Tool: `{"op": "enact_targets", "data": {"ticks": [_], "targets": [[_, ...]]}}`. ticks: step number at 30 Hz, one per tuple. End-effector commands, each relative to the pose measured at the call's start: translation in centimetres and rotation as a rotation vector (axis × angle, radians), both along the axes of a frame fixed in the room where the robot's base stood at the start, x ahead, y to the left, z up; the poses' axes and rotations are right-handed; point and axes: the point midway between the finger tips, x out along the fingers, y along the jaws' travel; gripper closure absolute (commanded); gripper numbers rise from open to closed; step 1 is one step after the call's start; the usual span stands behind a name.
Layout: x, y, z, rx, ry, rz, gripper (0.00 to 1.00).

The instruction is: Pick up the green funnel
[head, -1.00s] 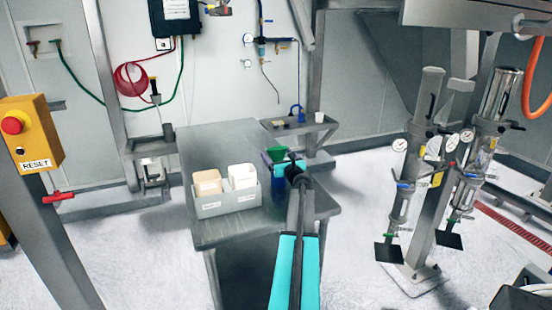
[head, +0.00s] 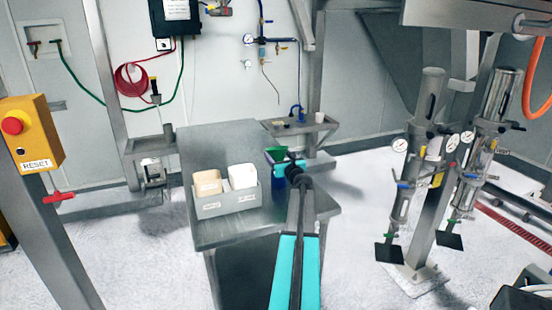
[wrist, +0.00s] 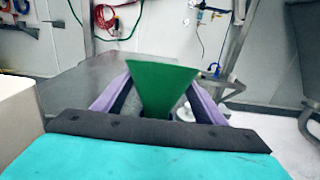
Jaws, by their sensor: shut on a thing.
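The green funnel (wrist: 160,92) is in the middle of the wrist view, wide end up, between the two purple and dark fingers of my gripper (wrist: 158,112). The gripper is shut on it. The funnel's lower part is hidden behind the dark edge of my gripper. In the head view, a small part of the funnel (head: 276,152) shows just beyond my gripper (head: 277,160), over the right part of the grey table (head: 225,150). I cannot tell whether the funnel's lower end touches anything.
A grey bin (head: 228,208) holding a tan and a white container stands on the table left of my gripper. A small wall shelf (head: 318,127) with a blue item is behind the table. A post with metal cylinders (head: 432,200) stands at the right.

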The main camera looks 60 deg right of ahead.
Motion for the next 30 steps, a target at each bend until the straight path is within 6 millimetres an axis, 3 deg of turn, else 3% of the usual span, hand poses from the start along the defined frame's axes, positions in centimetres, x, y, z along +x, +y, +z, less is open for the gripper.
{"op": "enact_targets", "data": {"ticks": [13,30], "targets": [[0.0,0.0,3.5,-0.002,0.000,-0.001,0.61],[-5.0,5.2,3.9,-0.001,-0.001,-0.002,0.61]]}}
